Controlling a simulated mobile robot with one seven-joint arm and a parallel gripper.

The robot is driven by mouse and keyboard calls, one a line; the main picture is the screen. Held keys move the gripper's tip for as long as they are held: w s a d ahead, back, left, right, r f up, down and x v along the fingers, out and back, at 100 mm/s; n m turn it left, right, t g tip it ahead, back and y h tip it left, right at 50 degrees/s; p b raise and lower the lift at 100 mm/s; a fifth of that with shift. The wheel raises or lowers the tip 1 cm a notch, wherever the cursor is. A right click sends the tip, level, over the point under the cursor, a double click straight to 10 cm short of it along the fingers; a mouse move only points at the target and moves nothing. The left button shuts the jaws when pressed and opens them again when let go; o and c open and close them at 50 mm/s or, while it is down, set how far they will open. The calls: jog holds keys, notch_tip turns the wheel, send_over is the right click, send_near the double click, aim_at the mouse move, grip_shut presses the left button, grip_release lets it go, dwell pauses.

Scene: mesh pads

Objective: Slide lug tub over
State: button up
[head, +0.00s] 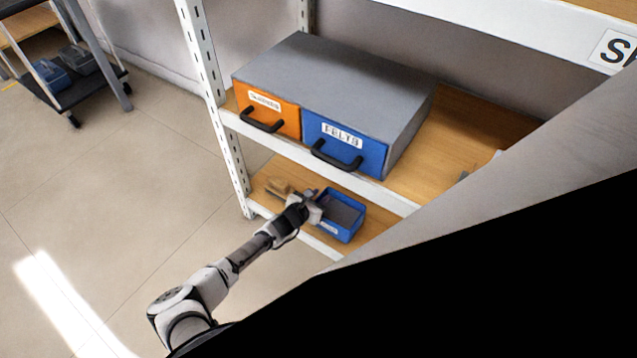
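A small open blue tub (352,228) sits on the lower wooden shelf, with dark contents or a dark inside and a pale label on its front that is too small to read. My gripper (314,205) is at the left side of this tub, at about rim height. The fingers look close to or touching its left wall, but I cannot tell which. The fingertips are too small and partly hidden to show whether they are open or shut.
Tan blocks (280,188) lie on the lower shelf left of my gripper. Above is a grey cabinet (335,75) with an orange drawer (285,124) and a blue drawer (372,138) labelled FELTS. A white shelf post (212,100) stands left. A cart (70,75) stands far left; open floor lies between.

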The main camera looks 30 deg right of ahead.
grip_shut()
dwell(1.3)
